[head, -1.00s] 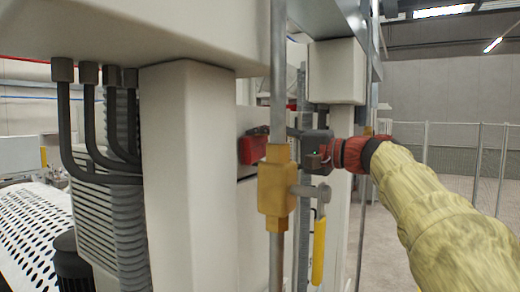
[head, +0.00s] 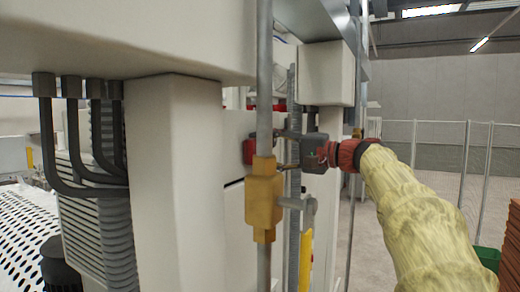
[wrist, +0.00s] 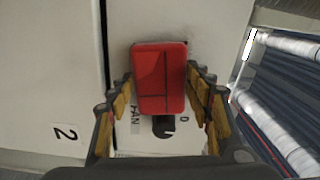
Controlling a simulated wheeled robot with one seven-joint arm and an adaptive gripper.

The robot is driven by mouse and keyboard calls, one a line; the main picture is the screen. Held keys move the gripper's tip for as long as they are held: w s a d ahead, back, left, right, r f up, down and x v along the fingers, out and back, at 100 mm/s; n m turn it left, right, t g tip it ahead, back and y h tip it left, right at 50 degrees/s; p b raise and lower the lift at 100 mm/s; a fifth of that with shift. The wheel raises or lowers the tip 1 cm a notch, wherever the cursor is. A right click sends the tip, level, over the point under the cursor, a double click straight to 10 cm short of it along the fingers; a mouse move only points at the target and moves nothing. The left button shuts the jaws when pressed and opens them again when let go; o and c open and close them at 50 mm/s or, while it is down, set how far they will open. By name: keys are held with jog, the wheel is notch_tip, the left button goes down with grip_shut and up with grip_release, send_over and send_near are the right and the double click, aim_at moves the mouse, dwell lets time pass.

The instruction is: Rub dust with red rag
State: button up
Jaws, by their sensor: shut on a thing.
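The red rag (wrist: 159,78) is a folded red block in the wrist view. My gripper (wrist: 160,85) is shut on it, with yellow-padded fingers at its left and right sides. The rag lies in front of a white panel (wrist: 65,85); whether it touches the panel is unclear. Faint grey marks on the panel show above the rag, but I cannot tell whether they are the dust. In the head view the rag (head: 248,151) shows beside the white pillar, partly behind a vertical pipe. My gripper (head: 285,149) reaches in from the right, behind that pipe.
A pipe with a brass valve (head: 263,200) stands in front of my gripper. A thick white pillar (head: 175,190) is to the left. Rollers (wrist: 285,110) lie right of the panel in the wrist view. A green bin (head: 488,257) and open floor are at the right.

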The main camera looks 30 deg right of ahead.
aim_at(236, 142)
jog(key=shift+s+a+f+b, duration=0.1)
jog(key=shift+s+a+b, duration=0.3)
jog(key=shift+a+b, duration=0.4)
jog(key=shift+s+a+b, duration=0.85)
jog(key=shift+a+b, duration=0.1)
jog(key=shift+a, duration=0.2)
jog(key=shift+s+a+b, duration=0.8)
jog(key=shift+a+b, duration=0.1)
jog(key=shift+a, duration=0.25)
jog(key=shift+r+p, duration=1)
jog(key=shift+r, duration=0.5)
jog(key=shift+w+d+f+p, duration=0.1)
jog(key=shift+w+d+p, duration=0.3)
jog(key=shift+w+d, duration=0.5)
jog(key=shift+w+d+p, duration=0.4)
jog(key=shift+w+d, duration=0.1)
jog(key=shift+d, duration=0.7)
jog(key=shift+w+d+f+p, duration=0.1)
jog(key=shift+w+d+p, duration=0.3)
jog(key=shift+w+d, duration=0.5)
jog(key=shift+s+a+r+b, duration=0.1)
jog(key=shift+s+a+b, duration=0.65)
jog(key=shift+a, duration=0.25)
jog(key=shift+s+a+f+b, duration=0.1)
jog(key=shift+s+a+b, duration=0.7)
jog(key=shift+a, duration=0.25)
jog(key=shift+s+a+r+b, duration=0.1)
jog(key=shift+s+a+b, duration=0.65)
jog(key=shift+a, duration=0.25)
